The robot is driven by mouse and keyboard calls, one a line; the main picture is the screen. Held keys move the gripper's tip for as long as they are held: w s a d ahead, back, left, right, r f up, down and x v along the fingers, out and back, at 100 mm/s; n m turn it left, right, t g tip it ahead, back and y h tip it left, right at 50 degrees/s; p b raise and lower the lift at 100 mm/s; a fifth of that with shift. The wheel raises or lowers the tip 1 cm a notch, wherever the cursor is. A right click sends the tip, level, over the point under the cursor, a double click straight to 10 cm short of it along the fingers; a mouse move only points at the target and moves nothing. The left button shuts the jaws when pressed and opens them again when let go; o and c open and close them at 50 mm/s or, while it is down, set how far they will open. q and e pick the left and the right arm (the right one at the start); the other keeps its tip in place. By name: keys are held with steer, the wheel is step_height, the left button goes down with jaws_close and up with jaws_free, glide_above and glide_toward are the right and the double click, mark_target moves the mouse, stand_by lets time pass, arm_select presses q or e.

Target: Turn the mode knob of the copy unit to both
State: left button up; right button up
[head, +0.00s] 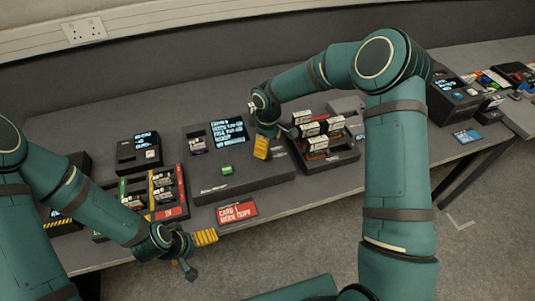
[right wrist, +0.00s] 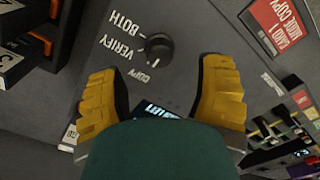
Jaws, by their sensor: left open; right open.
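The copy unit (head: 205,187) is a dark box on the table with a lit screen (head: 228,132) and a green button (head: 227,169). Its mode knob (right wrist: 157,47) is round and black, with white labels COPY, VERIFY and BOTH beside it in the right wrist view. I cannot tell surely which label it points at. In the head view my right gripper hides the knob. My right gripper (right wrist: 160,97) is open, its yellow fingers apart on either side below the knob, not gripping it. My left gripper (head: 196,243) is open and empty at the table's front edge.
A red card-copy sign (head: 237,212) lies in front of the unit. A red-edged card tray (head: 171,212) stands left, with a small screen device (head: 139,150) behind.

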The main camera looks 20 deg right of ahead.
mark_target(268, 153)
steer(key=shift+f, duration=2.35)
jaws_close()
